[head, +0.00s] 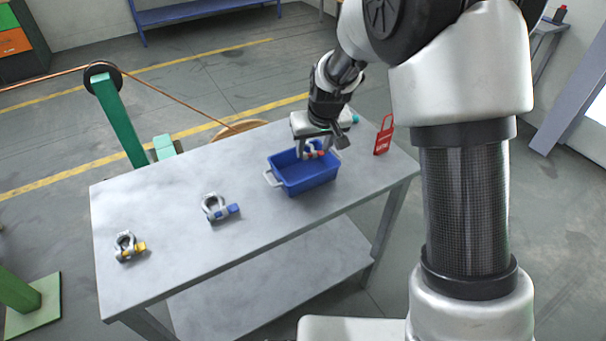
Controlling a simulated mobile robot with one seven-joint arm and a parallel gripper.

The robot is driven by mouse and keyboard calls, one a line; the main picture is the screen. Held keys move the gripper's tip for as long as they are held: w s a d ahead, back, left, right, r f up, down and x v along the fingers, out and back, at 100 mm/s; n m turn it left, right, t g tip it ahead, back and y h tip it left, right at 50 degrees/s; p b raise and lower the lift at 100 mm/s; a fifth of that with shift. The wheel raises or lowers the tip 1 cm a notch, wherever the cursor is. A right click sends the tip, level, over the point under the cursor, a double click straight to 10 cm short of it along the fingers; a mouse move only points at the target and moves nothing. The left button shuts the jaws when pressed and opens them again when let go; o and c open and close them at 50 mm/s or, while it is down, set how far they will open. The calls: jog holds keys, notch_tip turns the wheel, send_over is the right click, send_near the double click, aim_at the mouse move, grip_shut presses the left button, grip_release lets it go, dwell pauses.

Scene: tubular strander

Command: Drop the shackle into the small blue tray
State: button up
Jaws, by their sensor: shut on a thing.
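The small blue tray (308,182) stands on the right half of the grey table, with pale handles at its ends. My gripper (313,153) is over the tray and points down. It is shut on a shackle (314,149) with a red part, held at about the height of the tray's rim or a little above; the exact gap to the tray floor cannot be told. The gripper hides part of this shackle. A shackle with a blue pin (218,208) lies left of the tray, and one with a yellow pin (129,247) lies at the table's left end.
The grey table (180,260) has clear room between the shackles and the tray. A red tag-like item (384,136) is at the table's right end. A small teal-ended object (350,119) lies behind the tray. A green post (119,120) with a copper-coloured line stands behind the table.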

jog(key=shift+f+b, duration=0.3)
jog(key=shift+f, duration=0.6)
jog(key=o, duration=1.3)
jog(key=shift+c, duration=0.2)
jog(key=p+v, duration=0.1)
jog(key=v, duration=1.6)
jog(key=shift+r, duration=0.25)
jog(key=shift+s+d, duration=0.1)
